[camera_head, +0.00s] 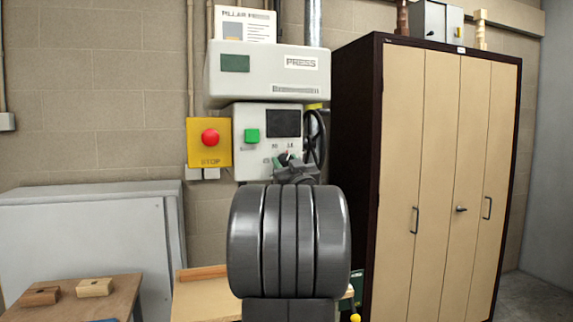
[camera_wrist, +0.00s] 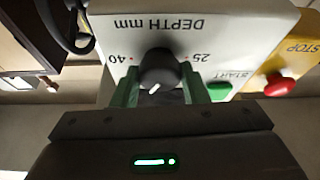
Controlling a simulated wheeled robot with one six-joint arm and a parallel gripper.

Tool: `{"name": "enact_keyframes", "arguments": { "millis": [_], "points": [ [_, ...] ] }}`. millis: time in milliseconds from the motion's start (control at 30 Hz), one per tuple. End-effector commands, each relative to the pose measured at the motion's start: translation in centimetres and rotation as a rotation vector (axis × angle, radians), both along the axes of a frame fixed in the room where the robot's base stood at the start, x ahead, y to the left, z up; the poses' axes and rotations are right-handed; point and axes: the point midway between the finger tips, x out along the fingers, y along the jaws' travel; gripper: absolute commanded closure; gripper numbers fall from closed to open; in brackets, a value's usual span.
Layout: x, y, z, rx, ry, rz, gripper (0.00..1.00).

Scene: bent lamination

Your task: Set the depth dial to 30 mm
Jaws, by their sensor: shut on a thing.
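The depth dial (camera_wrist: 160,66) is a dark round knob on the white press panel (camera_wrist: 230,42), under upside-down "DEPTH mm" lettering in the wrist view. The marks 40 and 25 show to its left and right; no 30 mark is visible. A short white line on the knob points down and slightly left in that view. My gripper (camera_wrist: 160,76) is shut on the dial, one green finger on each side. In the head view my gripper (camera_head: 288,160) is at the panel's lower part and largely hides the dial.
A green start button (camera_head: 252,136) and a red stop button (camera_head: 210,137) on a yellow box are left of my gripper in the head view. A black handwheel (camera_head: 316,140) is close on the right. A tall cabinet (camera_head: 440,150) stands further right.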

Motion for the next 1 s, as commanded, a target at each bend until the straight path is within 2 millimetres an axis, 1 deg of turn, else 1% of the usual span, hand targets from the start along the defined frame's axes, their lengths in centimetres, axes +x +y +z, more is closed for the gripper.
{"name": "enact_keyframes", "arguments": {
  "millis": [267,800,1000],
  "points": [
    [0.06,-0.18,-0.09,-0.142,-0.045,-0.001,0.83],
    [0.13,-0.34,0.1,-0.616,-0.197,-0.001,0.83],
    [0.11,-0.31,0.2,-0.769,-0.248,0.0,0.83]
  ]
}}
